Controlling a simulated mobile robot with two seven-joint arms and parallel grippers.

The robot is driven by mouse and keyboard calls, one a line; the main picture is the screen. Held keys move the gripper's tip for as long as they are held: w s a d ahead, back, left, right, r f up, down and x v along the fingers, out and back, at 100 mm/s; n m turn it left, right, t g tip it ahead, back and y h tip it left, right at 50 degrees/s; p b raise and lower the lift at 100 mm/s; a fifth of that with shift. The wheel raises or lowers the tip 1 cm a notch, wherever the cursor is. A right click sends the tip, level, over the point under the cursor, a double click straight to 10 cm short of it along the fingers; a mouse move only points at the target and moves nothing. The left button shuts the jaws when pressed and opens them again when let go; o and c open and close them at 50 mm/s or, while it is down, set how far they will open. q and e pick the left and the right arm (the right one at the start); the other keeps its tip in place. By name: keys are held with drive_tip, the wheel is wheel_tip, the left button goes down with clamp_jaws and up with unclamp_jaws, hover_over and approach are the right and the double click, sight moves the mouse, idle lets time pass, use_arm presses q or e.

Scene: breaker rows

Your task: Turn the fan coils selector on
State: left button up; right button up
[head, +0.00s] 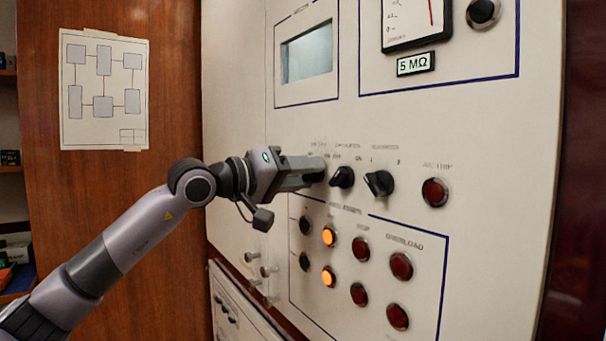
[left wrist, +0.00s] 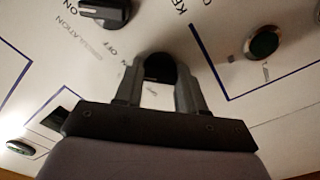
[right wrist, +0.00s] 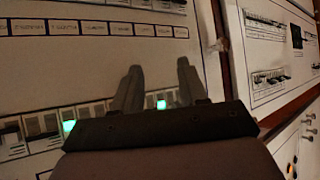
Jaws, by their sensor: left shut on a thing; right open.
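My left gripper (head: 316,171) reaches the cream panel from the left and is shut at the leftmost place of the selector row. In the left wrist view a dark selector knob (left wrist: 160,68) sits between the fingertips; the head view hides it behind the gripper. I cannot read its label or tell its turn angle. Two more black selectors, a middle one (head: 342,177) and a right one (head: 379,183), stand just to the right. The small labels above the row are too blurred to tell which is the fan coils one. My right gripper (right wrist: 160,68) is open and empty.
A red button (head: 435,192) is right of the selectors. Below are orange-lit lamps (head: 329,237) and red buttons (head: 361,248). Small knobs (head: 252,257) protrude at lower left. My right gripper faces another panel with green-lit switches (right wrist: 69,126).

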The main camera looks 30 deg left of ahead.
use_arm(q)
drive_tip(key=o, duration=1)
drive_tip(key=shift+o, duration=0.2)
drive_tip(key=b+v, duration=0.2)
drive_tip(key=v, duration=0.5)
drive_tip(key=shift+b, duration=0.35)
